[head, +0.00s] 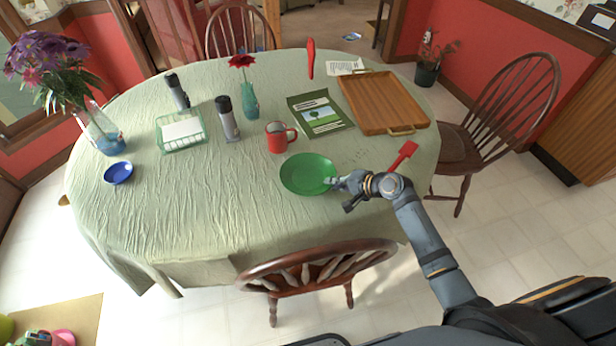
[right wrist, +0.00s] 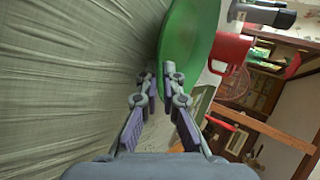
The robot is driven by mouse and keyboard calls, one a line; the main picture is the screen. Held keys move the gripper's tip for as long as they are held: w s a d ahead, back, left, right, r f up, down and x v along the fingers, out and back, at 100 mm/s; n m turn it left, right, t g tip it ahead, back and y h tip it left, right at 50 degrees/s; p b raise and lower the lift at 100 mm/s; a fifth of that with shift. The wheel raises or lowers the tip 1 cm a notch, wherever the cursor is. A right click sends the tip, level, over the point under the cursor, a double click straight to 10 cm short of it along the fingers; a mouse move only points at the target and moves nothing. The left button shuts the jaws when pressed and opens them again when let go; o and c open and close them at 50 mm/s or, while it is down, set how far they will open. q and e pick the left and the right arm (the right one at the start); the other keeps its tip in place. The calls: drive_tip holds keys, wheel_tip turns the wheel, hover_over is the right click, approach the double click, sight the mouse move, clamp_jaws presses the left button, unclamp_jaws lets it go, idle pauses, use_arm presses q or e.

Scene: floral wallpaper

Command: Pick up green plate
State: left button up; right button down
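The green plate (head: 306,174) lies near the front edge of the cloth-covered table, beside the red mug, and looks flat in the head view. In the right wrist view the green plate (right wrist: 190,45) fills the upper middle, with its rim running down to the fingertips. My right gripper (head: 334,184) is at the plate's right edge. In the right wrist view my right gripper (right wrist: 160,75) has its fingers close together, one on each side of the rim, shut on it. My left gripper is not in view.
The red mug (head: 278,138) stands just behind the plate. A red spatula (head: 403,156) lies to the right, close to my right wrist. A wooden tray (head: 383,101) and a green booklet (head: 320,115) lie farther back. A chair (head: 317,267) stands at the front edge. The cloth left of the plate is clear.

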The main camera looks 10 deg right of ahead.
idle(0.5)
wheel_tip(320, 180, up, 3)
drive_tip(key=shift+d+r, duration=0.15)
drive_tip(key=w+d+p+v, duration=0.1)
drive_tip(key=p+v, duration=0.6)
drive_tip(key=v, duration=0.9)
drive_tip(key=shift+d, duration=0.65)
